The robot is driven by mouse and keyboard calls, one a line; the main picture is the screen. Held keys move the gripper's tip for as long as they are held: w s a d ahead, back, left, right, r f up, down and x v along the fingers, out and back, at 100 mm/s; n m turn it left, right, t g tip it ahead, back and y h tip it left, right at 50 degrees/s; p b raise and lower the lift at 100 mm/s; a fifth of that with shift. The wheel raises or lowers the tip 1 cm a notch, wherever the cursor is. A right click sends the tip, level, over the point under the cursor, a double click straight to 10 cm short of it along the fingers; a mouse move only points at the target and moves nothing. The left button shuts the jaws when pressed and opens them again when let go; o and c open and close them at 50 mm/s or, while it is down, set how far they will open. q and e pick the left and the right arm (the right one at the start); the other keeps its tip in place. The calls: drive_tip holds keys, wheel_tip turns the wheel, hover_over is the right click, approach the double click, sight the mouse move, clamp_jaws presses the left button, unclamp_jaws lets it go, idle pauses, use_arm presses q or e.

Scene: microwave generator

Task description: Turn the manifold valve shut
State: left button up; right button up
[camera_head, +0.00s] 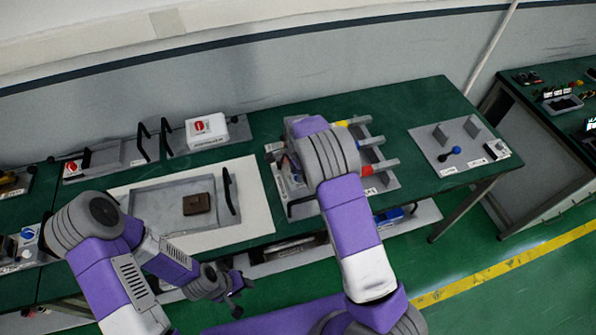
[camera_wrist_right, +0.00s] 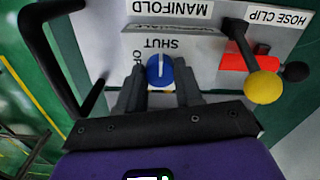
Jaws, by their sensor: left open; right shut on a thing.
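The manifold valve is a blue knob (camera_wrist_right: 159,71) with a white line, on a grey panel (camera_wrist_right: 205,48) lettered SHUT and MANIFOLD, upside down in the right wrist view. The white line runs roughly up the picture toward SHUT; part of the OPEN lettering is covered. My right gripper (camera_wrist_right: 160,92) is shut on the knob, one finger on each side. In the head view my right arm hides the knob and the gripper. My left gripper (camera_head: 233,294) is open and empty, low in front of the bench.
A black handle (camera_wrist_right: 60,60) stands left of the panel in the wrist view. A red part with a yellow ball (camera_wrist_right: 263,87) lies close right, by the HOSE CLIP label. On the bench, a tray (camera_head: 160,208) holds a brown block (camera_head: 197,204); a white box (camera_head: 206,131) stands behind.

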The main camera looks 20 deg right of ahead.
drive_tip(key=shift+r, duration=0.1)
drive_tip(key=o, duration=1)
drive_tip(key=shift+o, duration=0.2)
wheel_tip(320, 180, up, 8)
drive_tip(key=shift+f, duration=0.25)
